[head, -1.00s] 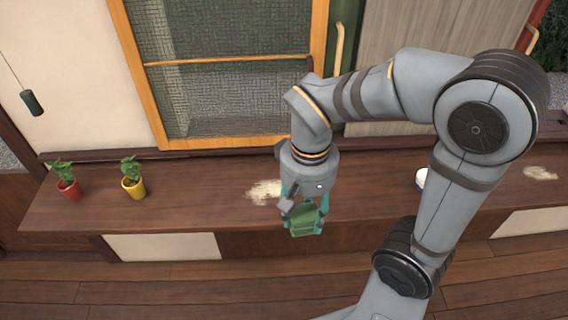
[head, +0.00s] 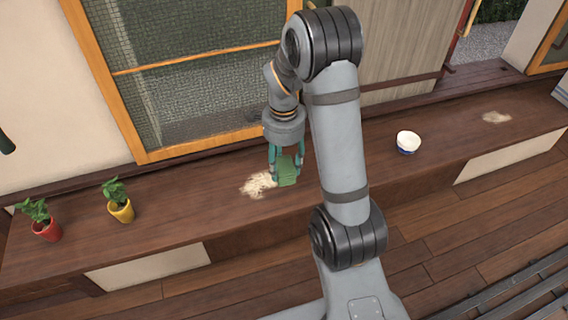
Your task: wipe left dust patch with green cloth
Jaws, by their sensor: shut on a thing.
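The left dust patch (head: 256,185) is a pale, ragged smear on the dark wooden ledge. My gripper (head: 287,172) is shut on the green cloth (head: 288,170), a folded block between its teal fingers. The cloth is at the right edge of the patch and overlaps it in the head view. I cannot tell whether the cloth touches the ledge.
A yellow pot (head: 122,211) and a red pot (head: 46,230) with plants stand to the left on the ledge (head: 190,200). A white bowl (head: 408,142) stands to the right. Another dust patch (head: 496,117) lies farther right. A framed screen door (head: 200,75) is behind.

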